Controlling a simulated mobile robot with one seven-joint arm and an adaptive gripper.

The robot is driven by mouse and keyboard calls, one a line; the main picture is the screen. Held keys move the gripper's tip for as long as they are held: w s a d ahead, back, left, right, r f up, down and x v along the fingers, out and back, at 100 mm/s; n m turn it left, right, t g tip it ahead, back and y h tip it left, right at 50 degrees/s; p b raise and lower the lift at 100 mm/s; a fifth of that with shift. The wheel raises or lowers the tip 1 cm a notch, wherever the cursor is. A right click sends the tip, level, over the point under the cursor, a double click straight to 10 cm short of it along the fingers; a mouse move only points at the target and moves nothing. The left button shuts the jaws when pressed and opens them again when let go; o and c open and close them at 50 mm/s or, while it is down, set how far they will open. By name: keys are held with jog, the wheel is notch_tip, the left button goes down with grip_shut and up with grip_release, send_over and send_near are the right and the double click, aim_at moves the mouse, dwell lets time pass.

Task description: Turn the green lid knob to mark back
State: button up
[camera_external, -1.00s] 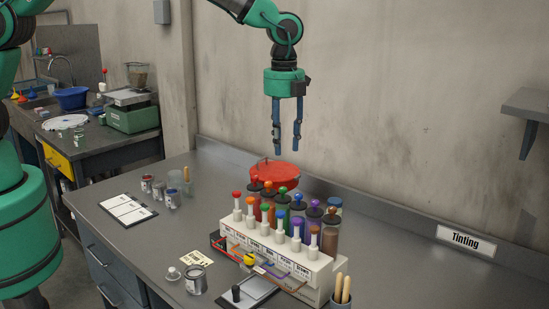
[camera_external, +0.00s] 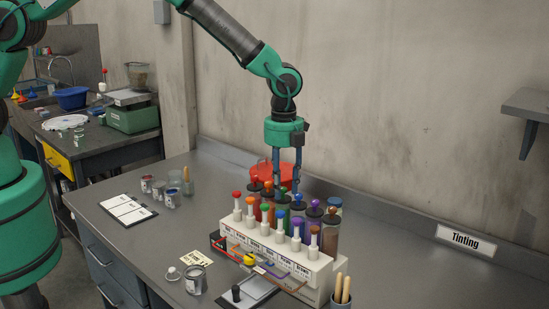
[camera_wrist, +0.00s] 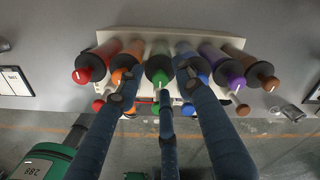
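The green lid knob (camera_external: 283,190) tops a canister in the back row of the rack, between the orange and blue knobs. It also shows in the wrist view (camera_wrist: 158,70), near the picture's middle, with a small pale line on its lower side. My gripper (camera_external: 287,184) points straight down over that row. In the wrist view, my gripper's (camera_wrist: 157,88) blue fingers are spread open, with tips around the green knob's left, lower and right sides. I see no clear contact. The external view partly hides the fingertips behind the knobs, and no marks around the lid are readable.
Neighbouring orange (camera_wrist: 120,76) and blue (camera_wrist: 190,88) knobs stand close beside the fingers. A white dispenser rack (camera_external: 275,255) with coloured plungers stands in front. A red round container (camera_external: 290,172) is behind. Bench space at right (camera_external: 400,270) is clear.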

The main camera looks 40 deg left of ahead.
jog(key=shift+f, duration=0.15)
grip_shut()
